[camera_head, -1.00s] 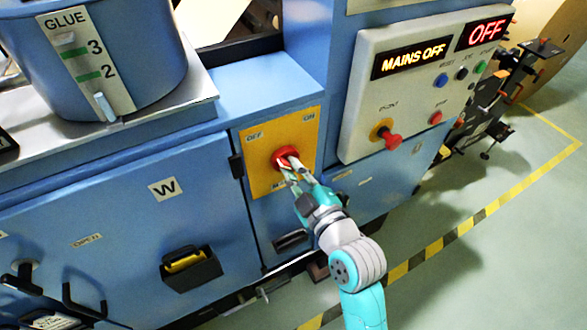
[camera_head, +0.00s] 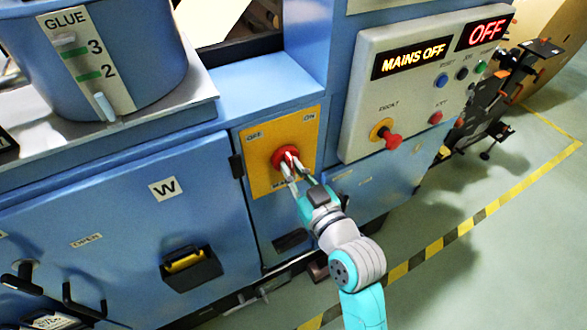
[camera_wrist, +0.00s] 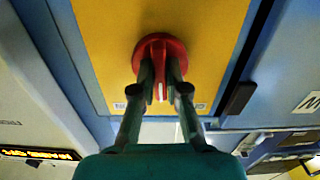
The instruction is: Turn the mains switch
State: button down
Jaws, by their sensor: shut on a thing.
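The mains switch is a red rotary knob (camera_head: 285,157) on a yellow plate (camera_head: 262,182) on the blue cabinet front. The plate has OFF at its upper left and ON at its upper right. My gripper (camera_head: 291,172) is shut on the red knob. In the wrist view the fingers (camera_wrist: 160,78) grip the knob's handle from both sides, and the red disc (camera_wrist: 158,47) shows behind them. A white mark shows on the handle between the fingers. The display (camera_head: 412,58) reads MAINS OFF.
A grey control panel (camera_head: 361,123) right of the switch has several buttons, a red knob (camera_head: 392,141) on a yellow base, and a display reading OFF (camera_head: 486,34). A glue pot (camera_head: 140,50) stands at upper left. Black-and-yellow tape (camera_head: 433,248) marks the floor.

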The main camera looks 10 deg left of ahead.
jog(key=m, duration=0.4)
jog(key=shift+m, duration=0.3)
jog(key=m, duration=0.4)
jog(key=shift+m, duration=0.4)
jog(key=c, duration=1.2)
grip_release()
jog(key=v, duration=1.2)
jog(key=shift+f, duration=0.1)
